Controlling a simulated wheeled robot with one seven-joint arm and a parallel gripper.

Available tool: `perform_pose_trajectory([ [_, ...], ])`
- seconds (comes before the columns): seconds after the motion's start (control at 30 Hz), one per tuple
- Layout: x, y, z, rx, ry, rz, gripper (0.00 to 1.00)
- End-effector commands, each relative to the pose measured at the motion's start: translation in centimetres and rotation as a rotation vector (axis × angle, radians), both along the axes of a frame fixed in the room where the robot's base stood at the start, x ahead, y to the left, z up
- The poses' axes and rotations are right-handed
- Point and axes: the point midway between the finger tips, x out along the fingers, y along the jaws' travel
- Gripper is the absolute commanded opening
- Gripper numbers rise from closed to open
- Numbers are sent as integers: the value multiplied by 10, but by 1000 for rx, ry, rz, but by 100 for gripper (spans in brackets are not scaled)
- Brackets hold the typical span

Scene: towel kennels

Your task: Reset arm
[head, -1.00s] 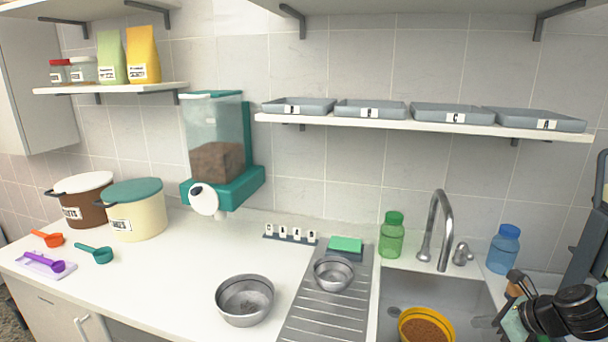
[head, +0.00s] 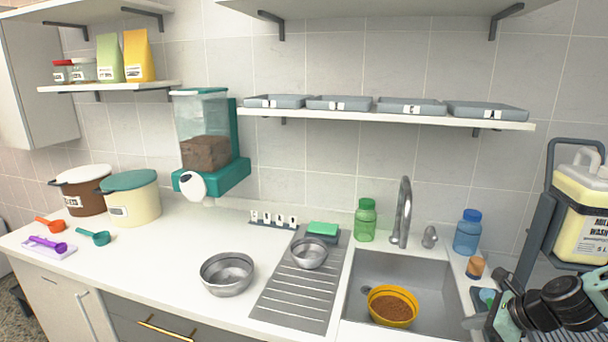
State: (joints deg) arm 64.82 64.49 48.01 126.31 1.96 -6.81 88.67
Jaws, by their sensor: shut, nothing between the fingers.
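My arm reaches in from the lower right of the head view, with dark joints and pale green parts. My gripper (head: 498,312) is at its end, just right of the sink (head: 362,300). It is shut and holds nothing. Part of the gripper is hard to make out against the counter. The arm is folded close to the right edge, apart from the bowls.
A yellow bowl of brown kibble (head: 392,306) sits in the sink. Two steel bowls (head: 227,273) (head: 309,254) stand left of it. A blue bottle (head: 467,231), small orange-topped bottle (head: 476,267) and large jug (head: 582,215) are near my arm. The counter's left middle is clear.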

Motion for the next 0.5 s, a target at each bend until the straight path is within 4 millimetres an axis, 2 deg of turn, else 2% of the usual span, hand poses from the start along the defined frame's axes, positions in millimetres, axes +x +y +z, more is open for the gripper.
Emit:
perform_pose_trajectory([
  [0.27,-14,45,2,-135,-20,295,0],
  [0.5,-44,103,11,-318,-73,730,0],
])
